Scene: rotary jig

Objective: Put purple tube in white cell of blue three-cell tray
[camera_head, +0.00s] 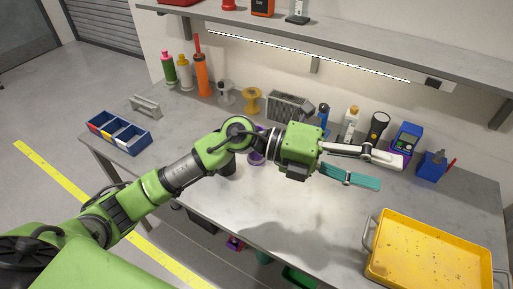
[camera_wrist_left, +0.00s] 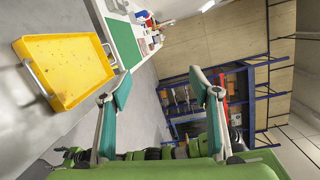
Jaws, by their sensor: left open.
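The blue three-cell tray (camera_head: 118,148) sits at the left end of the grey workbench. Its cells have coloured linings, small in the picture; a pale one is among them. A purple object (camera_head: 257,159), possibly the purple tube, stands on the bench just behind my left forearm, which partly hides it; its full shape cannot be told. My left gripper (camera_head: 389,172) reaches over the right part of the bench, open and empty. The left wrist view also shows its two teal-padded fingers (camera_wrist_left: 160,85) spread apart with nothing between them. My right gripper is in neither view.
A yellow tray (camera_head: 430,255) with handles lies at the front right. A grey stand (camera_head: 145,106), bottles, an orange caulking tube (camera_head: 202,75), a yellow spool (camera_head: 252,103), a grey box (camera_head: 288,107), a flashlight (camera_head: 378,124) and a meter (camera_head: 406,140) line the back. The front middle is clear.

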